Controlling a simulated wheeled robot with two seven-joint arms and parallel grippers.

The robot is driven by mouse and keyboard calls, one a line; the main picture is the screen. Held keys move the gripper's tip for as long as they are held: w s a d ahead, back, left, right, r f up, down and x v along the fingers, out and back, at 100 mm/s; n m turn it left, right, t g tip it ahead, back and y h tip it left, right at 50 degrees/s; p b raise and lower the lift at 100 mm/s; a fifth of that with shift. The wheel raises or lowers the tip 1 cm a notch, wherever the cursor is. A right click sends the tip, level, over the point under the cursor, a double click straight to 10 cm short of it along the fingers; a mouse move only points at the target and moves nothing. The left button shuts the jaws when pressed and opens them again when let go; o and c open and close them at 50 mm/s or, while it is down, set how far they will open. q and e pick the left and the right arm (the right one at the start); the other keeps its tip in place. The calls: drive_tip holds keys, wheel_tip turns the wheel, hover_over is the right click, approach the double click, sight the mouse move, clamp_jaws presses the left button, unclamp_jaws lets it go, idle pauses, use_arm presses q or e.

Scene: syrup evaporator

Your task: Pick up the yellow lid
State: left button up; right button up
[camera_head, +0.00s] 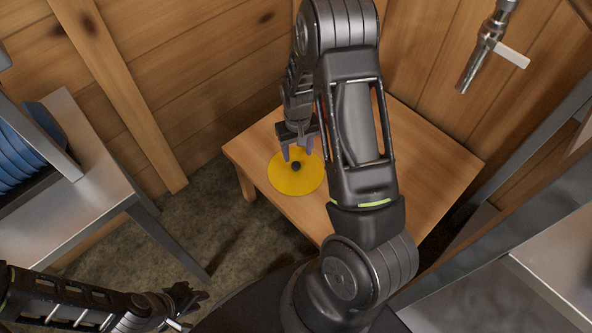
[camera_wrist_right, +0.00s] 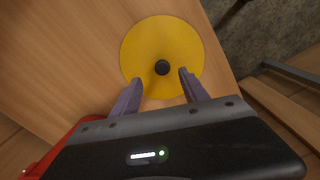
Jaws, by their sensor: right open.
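The yellow lid (camera_head: 298,182) is a flat round disc with a dark knob (camera_head: 296,166) at its centre. It lies on the wooden table (camera_head: 440,165), near the table's left edge.
A metal stand (camera_head: 85,205) with blue round things (camera_head: 22,160) is at the left. A metal tap (camera_head: 482,55) with a pale handle is on the wooden wall at upper right. Metal surfaces (camera_head: 555,255) edge the lower right. The table's right part looks clear.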

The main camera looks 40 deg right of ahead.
sight(296, 164)
drive_tip(key=shift+f, duration=0.25)
drive_tip(key=f, duration=0.2)
drive_tip(key=f+b, duration=0.1)
drive_tip(key=f, duration=0.2)
drive_tip(key=shift+w+a, duration=0.1)
drive_tip(key=shift+a, duration=0.1)
idle(0.5)
clamp_jaws()
idle(0.3)
